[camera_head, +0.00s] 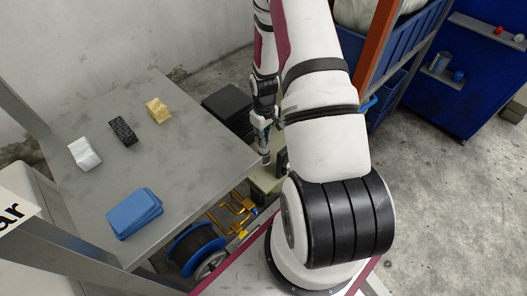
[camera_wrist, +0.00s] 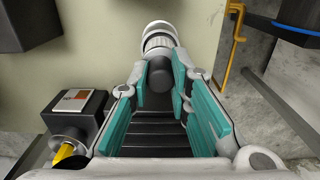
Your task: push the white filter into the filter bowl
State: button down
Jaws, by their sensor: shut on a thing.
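In the wrist view, a white ribbed round part (camera_wrist: 158,36), which looks like the white filter, stands against a pale beige body. Its dark rounded end lies between the tips of my gripper (camera_wrist: 160,78), whose teal pads are shut on it. I cannot make out a separate filter bowl or how far in the filter sits. In the head view my gripper (camera_head: 267,154) is low beside the table's right edge, at the pale beige unit (camera_head: 265,184); the filter is too small and covered to tell there.
A yellow pipe (camera_wrist: 232,45) is at right. A blue hose reel (camera_head: 197,250) is below the table.

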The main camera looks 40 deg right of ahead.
jog(key=shift+f+b, duration=1.35)
jog(key=shift+f, duration=1.2)
jog(key=c, duration=1.4)
grip_release()
jog(key=shift+r, duration=0.1)
notch_tip(320, 180, up, 12)
jog(key=shift+f, duration=0.1)
